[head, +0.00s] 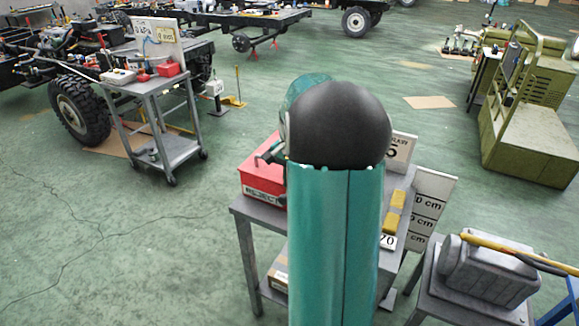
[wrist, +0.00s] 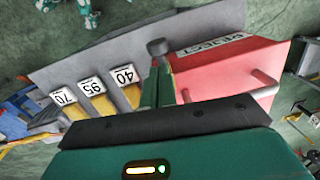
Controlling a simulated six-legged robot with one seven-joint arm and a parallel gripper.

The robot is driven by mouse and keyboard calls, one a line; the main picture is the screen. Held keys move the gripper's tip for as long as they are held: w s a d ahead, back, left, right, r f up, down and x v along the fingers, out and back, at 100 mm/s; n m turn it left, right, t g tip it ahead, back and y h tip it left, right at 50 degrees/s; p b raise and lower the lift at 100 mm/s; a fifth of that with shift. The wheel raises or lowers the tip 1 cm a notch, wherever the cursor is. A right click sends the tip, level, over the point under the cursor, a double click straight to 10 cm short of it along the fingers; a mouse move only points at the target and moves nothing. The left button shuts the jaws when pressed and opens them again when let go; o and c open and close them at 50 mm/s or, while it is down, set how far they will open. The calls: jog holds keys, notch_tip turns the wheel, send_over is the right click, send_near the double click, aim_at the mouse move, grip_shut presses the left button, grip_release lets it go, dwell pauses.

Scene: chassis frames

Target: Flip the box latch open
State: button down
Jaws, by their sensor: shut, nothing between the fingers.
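A red box (head: 262,180) with a REJECT label stands on a grey table, left of my arm in the head view. My arm covers its right part. In the wrist view the box (wrist: 222,82) shows upside down, right of my gripper (wrist: 158,72). The green fingers look closed and empty, beside the left end of the box. A dark round knob (wrist: 157,47) shows at the fingertips; I cannot tell whether they touch it or whether it is the latch. A grey bar (wrist: 262,83) sticks out from the box at right.
Yellow blocks (head: 395,212) with number cards are on the table (head: 240,208), and show left of the fingers in the wrist view (wrist: 100,102). A grey machine with a yellow bar (head: 487,270) stands close at the right.

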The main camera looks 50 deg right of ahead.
jog(key=shift+w+f, duration=0.1)
jog(key=shift+f, duration=1)
jog(key=shift+w+a, duration=0.15)
